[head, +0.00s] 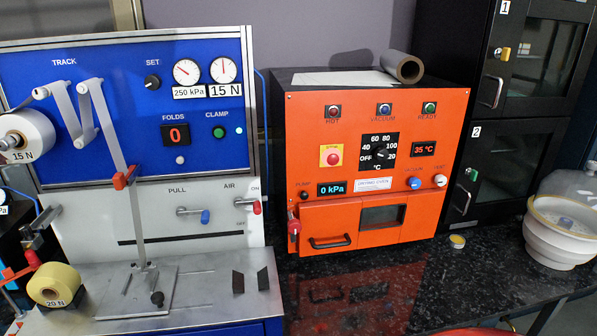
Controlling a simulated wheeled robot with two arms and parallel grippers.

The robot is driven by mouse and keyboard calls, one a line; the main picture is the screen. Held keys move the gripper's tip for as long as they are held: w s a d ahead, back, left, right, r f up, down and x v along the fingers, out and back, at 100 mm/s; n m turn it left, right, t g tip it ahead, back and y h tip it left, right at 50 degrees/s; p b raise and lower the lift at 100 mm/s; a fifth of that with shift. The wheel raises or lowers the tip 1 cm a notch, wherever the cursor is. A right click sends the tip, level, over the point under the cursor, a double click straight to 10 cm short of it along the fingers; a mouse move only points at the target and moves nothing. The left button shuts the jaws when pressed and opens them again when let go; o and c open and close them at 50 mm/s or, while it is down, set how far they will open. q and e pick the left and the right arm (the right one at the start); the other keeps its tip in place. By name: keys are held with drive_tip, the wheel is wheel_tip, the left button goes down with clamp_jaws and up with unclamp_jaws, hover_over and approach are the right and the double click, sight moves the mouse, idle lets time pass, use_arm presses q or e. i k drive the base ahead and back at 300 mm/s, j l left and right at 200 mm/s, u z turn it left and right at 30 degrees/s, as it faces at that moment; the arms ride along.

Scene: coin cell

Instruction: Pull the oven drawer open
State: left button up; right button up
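The orange oven (305,130) stands on the dark counter in the middle of the head view. A red-tipped latch or lever (293,226) is at the drawer's left edge. The oven displays read 35 °C and 0 kPa. Neither of my grippers shows in the head view.
A blue and white winding machine (110,150) stands close on the oven's left. Black numbered cabinets (510,130) are on the right, with a white domed container (560,235) before them. A small yellow-rimmed tin (457,241) lies right of the oven. The counter before the drawer (370,285) is clear.

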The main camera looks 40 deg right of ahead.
sight(333, 226)
drive_tip(key=z, duration=1.75)
